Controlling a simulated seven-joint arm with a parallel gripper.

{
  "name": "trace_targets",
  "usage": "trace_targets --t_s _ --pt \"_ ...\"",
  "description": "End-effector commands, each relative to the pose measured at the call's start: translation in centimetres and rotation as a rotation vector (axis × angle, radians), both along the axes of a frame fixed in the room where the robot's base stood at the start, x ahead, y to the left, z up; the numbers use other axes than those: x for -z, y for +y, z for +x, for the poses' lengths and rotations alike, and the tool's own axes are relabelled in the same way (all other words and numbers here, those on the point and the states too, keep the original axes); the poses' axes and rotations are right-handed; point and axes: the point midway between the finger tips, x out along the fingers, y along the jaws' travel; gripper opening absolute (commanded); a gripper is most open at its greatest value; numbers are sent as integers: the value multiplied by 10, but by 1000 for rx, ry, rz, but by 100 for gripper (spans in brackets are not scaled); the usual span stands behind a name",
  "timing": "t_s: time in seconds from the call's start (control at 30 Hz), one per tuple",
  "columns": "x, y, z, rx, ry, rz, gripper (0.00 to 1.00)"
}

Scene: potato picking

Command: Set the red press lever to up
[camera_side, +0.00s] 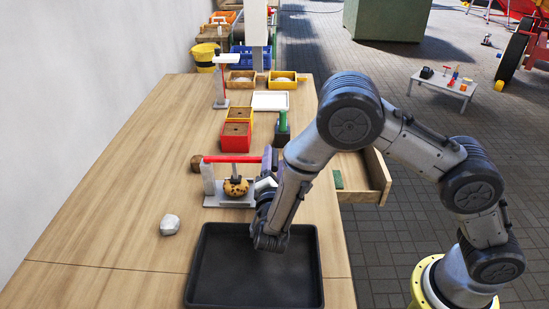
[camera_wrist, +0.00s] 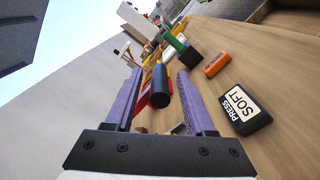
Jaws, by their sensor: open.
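The red press lever (camera_side: 232,159) lies about level across the small press in the side view. The press has a grey post (camera_side: 208,180) at left and a grey base. A brown spotted potato (camera_side: 236,188) sits under the plunger. My gripper (camera_side: 268,158) is at the right end of the lever and partly hides it. In the wrist view my gripper (camera_wrist: 158,75) is open, its purple fingers on either side of the lever's dark round grip (camera_wrist: 161,92). Red shows just behind the grip. I cannot tell whether the fingers touch it.
An open drawer (camera_side: 377,172) juts out at right. A black "PRESS SOFT" sign (camera_wrist: 245,110) lies beside the gripper. Red and yellow boxes (camera_side: 236,135) stand behind.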

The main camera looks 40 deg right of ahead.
Motion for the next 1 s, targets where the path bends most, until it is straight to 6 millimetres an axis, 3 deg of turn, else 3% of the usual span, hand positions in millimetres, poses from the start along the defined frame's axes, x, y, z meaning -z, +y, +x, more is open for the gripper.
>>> trace_targets --t_s 0.47,0.77,1.0 --pt "0 -9 9 0 0 0 55" --pt "0 -9 9 1 1 0 1" --pt "1 -10 9 1 3 -1 0"
